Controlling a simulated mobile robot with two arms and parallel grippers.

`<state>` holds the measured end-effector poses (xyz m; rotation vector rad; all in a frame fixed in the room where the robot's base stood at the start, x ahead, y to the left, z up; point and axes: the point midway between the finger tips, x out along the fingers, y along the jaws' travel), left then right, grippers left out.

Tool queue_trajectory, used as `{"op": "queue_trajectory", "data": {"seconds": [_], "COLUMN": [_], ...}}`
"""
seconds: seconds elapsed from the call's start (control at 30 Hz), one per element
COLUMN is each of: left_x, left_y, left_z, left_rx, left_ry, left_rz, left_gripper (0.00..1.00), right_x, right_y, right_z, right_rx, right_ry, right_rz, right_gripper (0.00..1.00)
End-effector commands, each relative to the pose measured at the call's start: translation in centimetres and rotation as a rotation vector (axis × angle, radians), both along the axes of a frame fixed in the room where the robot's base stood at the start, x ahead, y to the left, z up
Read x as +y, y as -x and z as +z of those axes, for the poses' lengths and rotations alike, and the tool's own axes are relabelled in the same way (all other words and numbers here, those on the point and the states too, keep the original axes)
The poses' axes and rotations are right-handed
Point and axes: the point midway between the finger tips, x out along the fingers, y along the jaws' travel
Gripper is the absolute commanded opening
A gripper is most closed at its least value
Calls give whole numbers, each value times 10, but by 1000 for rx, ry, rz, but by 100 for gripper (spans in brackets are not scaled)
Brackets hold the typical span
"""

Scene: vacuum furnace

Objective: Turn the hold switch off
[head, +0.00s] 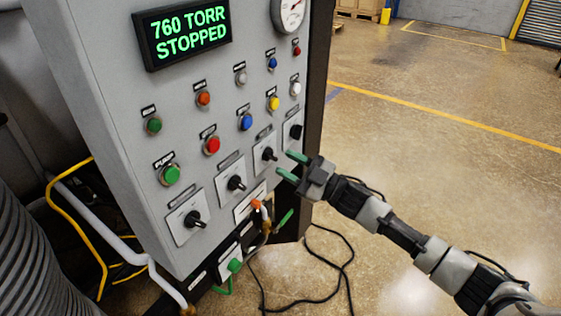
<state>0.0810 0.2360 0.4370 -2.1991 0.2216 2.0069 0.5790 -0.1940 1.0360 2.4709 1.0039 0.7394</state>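A grey control panel (215,130) carries a slanting row of black rotary switches on white plates. From lower left to upper right I see a first switch (195,219), a second switch (236,183), a third switch (267,154) and a fourth switch (296,131). Their labels are too small to read, so I cannot tell which is the hold switch. My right gripper (291,166) has its green fingers apart and empty, just right of and below the third switch and below the fourth. I cannot tell whether it touches the panel. My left gripper is not in view.
A display (183,30) reads "760 TORR STOPPED". Coloured buttons, including a green one (171,174) and a red one (212,145), sit above the switches. Hoses and a valve with a green lever (285,218) are below. A black cable (345,265) lies on open floor.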

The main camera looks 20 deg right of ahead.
Motion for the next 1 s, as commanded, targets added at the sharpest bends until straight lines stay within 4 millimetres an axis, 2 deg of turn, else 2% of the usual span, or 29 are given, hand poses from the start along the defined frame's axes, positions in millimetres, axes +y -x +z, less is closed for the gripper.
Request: {"op": "queue_trajectory", "data": {"seconds": [0.03, 0.1, 0.4, 1.0], "left_x": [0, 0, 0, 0], "left_y": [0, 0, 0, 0], "left_z": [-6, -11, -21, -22], "left_rx": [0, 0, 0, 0], "left_ry": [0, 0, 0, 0], "left_rz": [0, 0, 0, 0], "left_gripper": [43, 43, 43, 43], "right_x": [-9, -20, -54, -59], "right_y": [7, 17, 45, 49], "right_z": [-9, -14, -26, -27], "right_rx": [3, 2, 0, -1], "right_ry": [3, 4, 2, 0], "right_rz": [-1, -1, 0, 0], "right_gripper": [37, 37, 37, 37]}}
